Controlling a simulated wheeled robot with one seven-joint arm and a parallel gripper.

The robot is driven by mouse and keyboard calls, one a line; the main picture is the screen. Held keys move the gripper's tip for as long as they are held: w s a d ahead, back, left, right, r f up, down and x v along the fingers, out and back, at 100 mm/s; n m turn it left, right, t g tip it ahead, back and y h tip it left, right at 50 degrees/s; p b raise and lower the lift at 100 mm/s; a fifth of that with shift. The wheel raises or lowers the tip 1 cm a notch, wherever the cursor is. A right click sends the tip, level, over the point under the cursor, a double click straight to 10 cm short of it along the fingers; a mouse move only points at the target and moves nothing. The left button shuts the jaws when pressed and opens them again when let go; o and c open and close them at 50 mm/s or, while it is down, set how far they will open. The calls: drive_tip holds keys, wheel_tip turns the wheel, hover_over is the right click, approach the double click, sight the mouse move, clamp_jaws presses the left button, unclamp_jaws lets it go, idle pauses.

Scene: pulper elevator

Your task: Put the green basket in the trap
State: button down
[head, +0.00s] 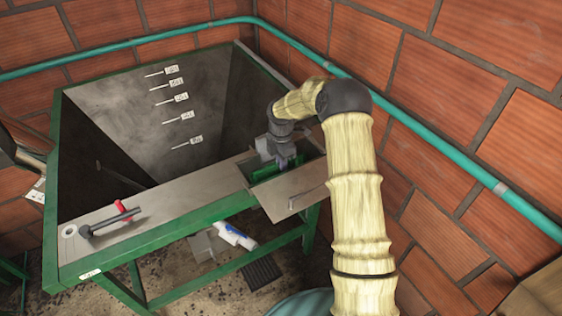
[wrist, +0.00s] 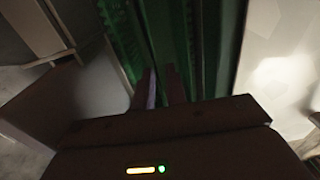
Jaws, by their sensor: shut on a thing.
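The trap (head: 251,184) is a rectangular opening in the metal frame's top, at the corner to the right of the big hopper. Its lid (head: 293,196) is swung open toward the front. The green basket (head: 272,170) shows inside the opening, below my gripper (head: 287,162). In the wrist view, my gripper (wrist: 162,85) has its fingers close together on the green basket (wrist: 175,40). The fingers partly cover the basket, and its lower part is hidden. I cannot tell whether it touches the trap's bottom.
The deep hopper (head: 115,105) with several marked level rods fills the left. A red-handled lever (head: 112,220) lies on the front ledge. A teal pipe (head: 420,135) runs along the brick walls. A white bottle (head: 236,236) and a dark grate (head: 261,272) are on the floor.

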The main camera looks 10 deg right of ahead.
drive_tip(key=shift+f, duration=0.15)
drive_tip(key=c, duration=1.4)
unclamp_jaws()
drive_tip(key=shift+w, duration=0.1)
drive_tip(key=shift+c, duration=0.2)
drive_tip(key=shift+d, duration=0.1)
drive_tip(key=shift+s, duration=0.2)
drive_tip(key=shift+w+r, duration=0.15)
drive_tip(key=shift+r, duration=0.25)
wheel_tip(320, 180, up, 12)
drive_tip(key=b, duration=0.2)
drive_tip(key=shift+f+b, duration=0.25)
drive_tip(key=shift+b, duration=0.15)
